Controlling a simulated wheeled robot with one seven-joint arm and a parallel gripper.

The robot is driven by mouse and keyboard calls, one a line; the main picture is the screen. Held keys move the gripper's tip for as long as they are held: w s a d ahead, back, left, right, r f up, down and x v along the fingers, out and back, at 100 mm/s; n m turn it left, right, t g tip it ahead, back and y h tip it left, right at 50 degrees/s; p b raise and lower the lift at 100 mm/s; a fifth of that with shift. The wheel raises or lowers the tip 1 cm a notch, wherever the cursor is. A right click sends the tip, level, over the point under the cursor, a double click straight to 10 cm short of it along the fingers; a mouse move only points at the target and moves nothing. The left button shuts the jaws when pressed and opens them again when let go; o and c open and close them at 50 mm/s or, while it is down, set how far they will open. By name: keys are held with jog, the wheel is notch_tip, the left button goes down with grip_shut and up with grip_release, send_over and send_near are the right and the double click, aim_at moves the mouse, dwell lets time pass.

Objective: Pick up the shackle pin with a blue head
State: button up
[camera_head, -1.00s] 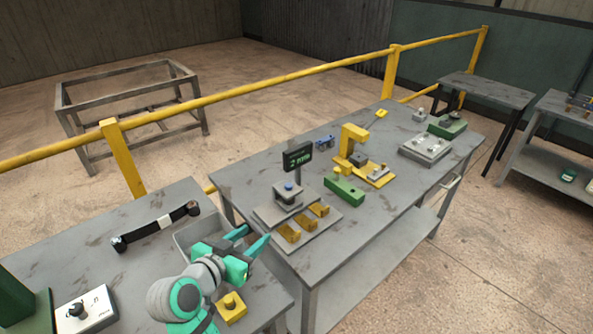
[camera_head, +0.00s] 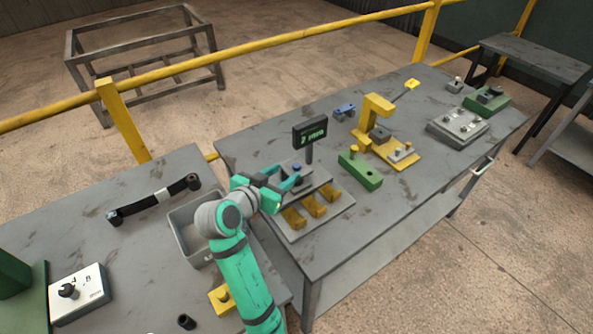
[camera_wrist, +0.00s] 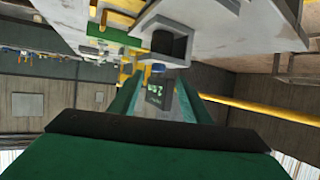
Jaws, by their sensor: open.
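The blue-headed pin (camera_head: 297,167) stands in a grey block on a stepped grey fixture (camera_head: 325,219) on the middle table. Only its blue head shows clearly. In the wrist view the blue head (camera_wrist: 158,68) appears between my fingers, beside the grey block (camera_wrist: 166,45). My gripper (camera_head: 286,179) is open, with its teal fingers at the near left side of the block and close to the pin. I cannot tell whether a finger touches it. The wrist view shows nothing held between the fingers.
A green block (camera_head: 360,171) and a yellow C-shaped stand (camera_head: 376,118) are to the right. A grey bin (camera_head: 185,236) sits left of my arm.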

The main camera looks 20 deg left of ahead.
aim_at(297, 165)
jog(key=shift+d+r+x, duration=0.1)
jog(key=shift+x, duration=1.15)
jog(key=shift+d+r+x, duration=0.1)
jog(key=shift+r+x, duration=0.05)
jog(key=shift+x, duration=1.15)
grip_shut()
